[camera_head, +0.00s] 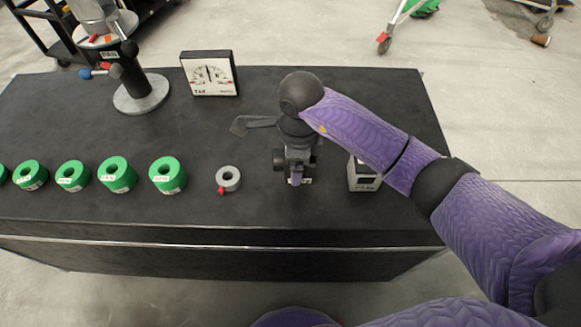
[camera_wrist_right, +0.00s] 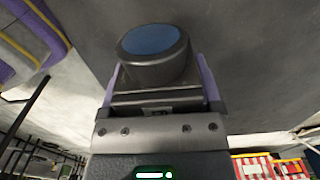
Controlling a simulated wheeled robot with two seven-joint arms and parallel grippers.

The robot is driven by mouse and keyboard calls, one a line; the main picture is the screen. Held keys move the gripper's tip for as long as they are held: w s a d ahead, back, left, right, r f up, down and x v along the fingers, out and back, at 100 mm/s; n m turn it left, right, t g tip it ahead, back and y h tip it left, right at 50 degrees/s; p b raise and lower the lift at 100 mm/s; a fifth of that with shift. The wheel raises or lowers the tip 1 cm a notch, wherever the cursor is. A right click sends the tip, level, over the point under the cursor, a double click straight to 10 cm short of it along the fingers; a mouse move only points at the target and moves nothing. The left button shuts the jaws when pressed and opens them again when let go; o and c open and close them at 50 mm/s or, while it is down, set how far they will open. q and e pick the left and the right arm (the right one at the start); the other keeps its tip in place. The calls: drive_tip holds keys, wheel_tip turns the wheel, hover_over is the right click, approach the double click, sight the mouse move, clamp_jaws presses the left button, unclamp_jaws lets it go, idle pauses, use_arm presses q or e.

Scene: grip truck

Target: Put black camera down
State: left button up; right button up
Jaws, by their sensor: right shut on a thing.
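My right gripper (camera_head: 297,168) hangs down over the front middle of the black table (camera_head: 120,215). It is shut on the black camera (camera_head: 279,160), which is partly hidden by the gripper and wrist. In the right wrist view the black camera (camera_wrist_right: 152,68) sits between the two purple fingers of the right gripper (camera_wrist_right: 160,78), its round blue-faced end toward the upper part of the picture. I cannot tell whether the camera touches the table top. My left gripper is not in view.
A small grey ring (camera_head: 228,179) and several green rings (camera_head: 167,175) lie to the left. A grey box (camera_head: 364,174) stands close on the right. A white-faced meter (camera_head: 210,74) and a stand (camera_head: 141,92) are at the back. The table's far right is bare.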

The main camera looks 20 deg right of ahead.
wheel_tip(320, 180, down, 3)
drive_tip(key=shift+r+b, duration=0.15)
drive_tip(key=shift+b, duration=0.2)
drive_tip(key=shift+r, duration=0.2)
drive_tip(key=shift+f, duration=0.2)
drive_tip(key=o, duration=0.7)
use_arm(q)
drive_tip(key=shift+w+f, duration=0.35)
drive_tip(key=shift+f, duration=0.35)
use_arm(e)
drive_tip(key=shift+r, duration=0.15)
wheel_tip(320, 180, up, 12)
drive_tip(key=p, duration=0.5)
drive_tip(key=shift+d+f+p, duration=0.1)
drive_tip(key=shift+f+p, duration=0.1)
drive_tip(key=shift+p, duration=0.2)
drive_tip(key=shift+r, duration=0.3)
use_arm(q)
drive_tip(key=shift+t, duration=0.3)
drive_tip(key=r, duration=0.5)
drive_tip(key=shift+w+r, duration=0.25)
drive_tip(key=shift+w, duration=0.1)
